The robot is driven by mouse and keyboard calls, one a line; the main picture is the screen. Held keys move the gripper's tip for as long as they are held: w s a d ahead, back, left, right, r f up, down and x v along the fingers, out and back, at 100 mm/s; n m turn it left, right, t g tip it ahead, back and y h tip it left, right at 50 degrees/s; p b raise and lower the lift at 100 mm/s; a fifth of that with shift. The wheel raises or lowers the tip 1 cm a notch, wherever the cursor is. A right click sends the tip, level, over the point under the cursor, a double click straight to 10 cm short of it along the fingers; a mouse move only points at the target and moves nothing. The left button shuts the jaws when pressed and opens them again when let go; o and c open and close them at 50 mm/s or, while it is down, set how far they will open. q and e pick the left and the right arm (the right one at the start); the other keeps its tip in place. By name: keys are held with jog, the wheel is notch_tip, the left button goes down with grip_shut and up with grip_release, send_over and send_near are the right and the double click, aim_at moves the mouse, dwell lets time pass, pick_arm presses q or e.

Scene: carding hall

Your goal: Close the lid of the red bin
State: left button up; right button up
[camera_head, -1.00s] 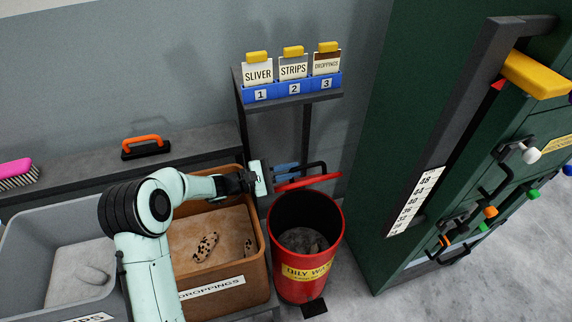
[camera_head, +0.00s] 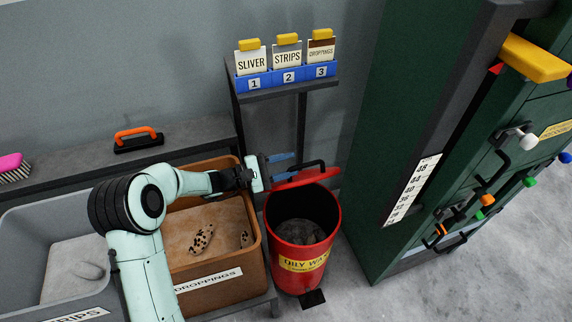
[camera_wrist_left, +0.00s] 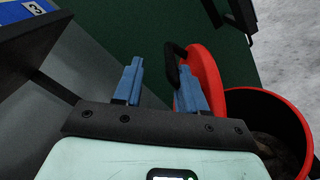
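The red bin (camera_head: 291,281) stands on the floor with its mouth open and dark waste inside. Its red lid (camera_head: 318,177) is raised at the back of the rim, seen nearly edge-on, with a black handle (camera_head: 316,163) on its far side. My left gripper (camera_head: 292,163) is beside the lid, its two blue fingers apart and nothing held. In the left wrist view the lid (camera_wrist_left: 207,72) and handle (camera_wrist_left: 172,62) lie by the right-hand finger; I cannot tell whether they touch. My right gripper is not in view.
A brown droppings crate (camera_head: 256,284) stands left of the bin, with a grey crate (camera_head: 20,283) further left. A dark shelf stand (camera_head: 270,95) with cards is behind. A green cabinet (camera_head: 375,150) with levers is on the right. Floor is clear at front right.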

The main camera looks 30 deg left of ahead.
pick_arm(q)
jog(key=v, duration=1.3)
jog(key=shift+s+p, duration=0.2)
jog(key=shift+p, duration=0.15)
jog(key=shift+a+r, duration=0.1)
